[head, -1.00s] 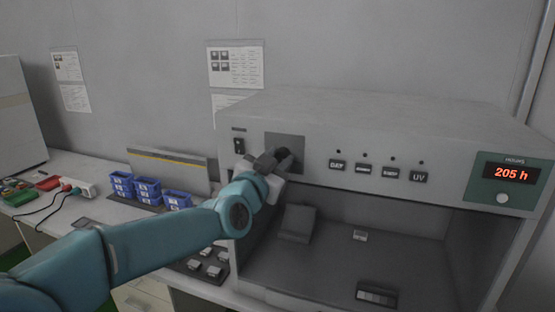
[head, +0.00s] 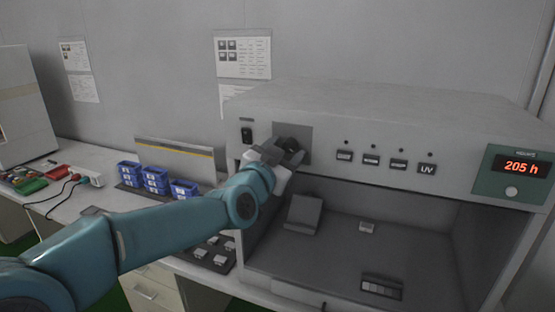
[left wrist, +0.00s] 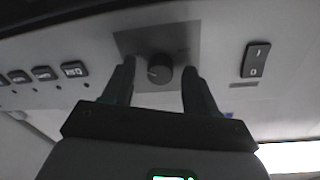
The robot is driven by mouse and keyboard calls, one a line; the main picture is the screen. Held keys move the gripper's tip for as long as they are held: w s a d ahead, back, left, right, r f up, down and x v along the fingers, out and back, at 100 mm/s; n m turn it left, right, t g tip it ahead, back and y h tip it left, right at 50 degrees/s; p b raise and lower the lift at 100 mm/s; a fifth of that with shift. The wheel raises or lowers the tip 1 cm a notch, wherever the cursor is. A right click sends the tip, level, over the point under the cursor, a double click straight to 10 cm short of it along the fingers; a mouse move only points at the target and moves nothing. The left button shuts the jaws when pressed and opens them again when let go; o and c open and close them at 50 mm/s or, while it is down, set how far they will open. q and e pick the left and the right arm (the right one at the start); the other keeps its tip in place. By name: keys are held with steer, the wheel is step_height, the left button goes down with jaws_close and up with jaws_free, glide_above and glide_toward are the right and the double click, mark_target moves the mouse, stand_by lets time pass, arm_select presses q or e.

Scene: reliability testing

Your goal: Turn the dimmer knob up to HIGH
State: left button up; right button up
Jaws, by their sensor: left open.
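The dimmer knob (left wrist: 158,70) is a round black knob with a light pointer mark, on a grey square plate (left wrist: 178,42) on the cabinet front. In the left wrist view it lies between the two fingers of my left gripper (left wrist: 158,78), with gaps on both sides. The gripper is open around the knob. In the head view my left gripper (head: 281,152) is at the plate (head: 305,132) and partly covers the knob (head: 291,144). No HIGH label is readable. My right gripper is not in view.
A rocker switch (head: 247,135) sits left of the plate, and several push buttons (head: 371,159) sit to its right. A green display (head: 514,177) reads 205 h. The cabinet's open bay is below. Blue bins (head: 155,180) stand on the bench at left.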

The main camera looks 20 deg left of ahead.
arm_select(q)
steer(key=s+a+b, duration=0.1)
steer(key=s+b, duration=0.1)
steer(key=s, duration=1.4)
steer(key=shift+a+f+b, duration=0.35)
steer(key=shift+a+f, duration=0.05)
steer(key=w+f+g, duration=0.3)
steer(key=f, duration=0.9)
steer(key=w+f+g, duration=0.3)
steer(key=f, duration=0.8)
steer(key=s+d+f+g, duration=0.1)
steer(key=s+f+g, duration=0.15)
steer(key=f, duration=0.75)
steer(key=s+d+f+g, duration=0.2)
steer(key=s+f, duration=0.2)
steer(key=f, duration=0.6)
steer(key=s+d+f+n+g+h, duration=0.1)
steer(key=s+d+f+n+g, duration=0.2)
steer(key=s+f, duration=0.4)
steer(key=s+d+f+n+g+h, duration=0.1)
steer(key=s+d+f+n+g, duration=0.2)
steer(key=s+f, duration=0.5)
steer(key=s+n+g, duration=0.1)
steer(key=s, duration=0.3)
steer(key=shift+s+f, duration=0.2)
steer(key=shift+s, duration=0.15)
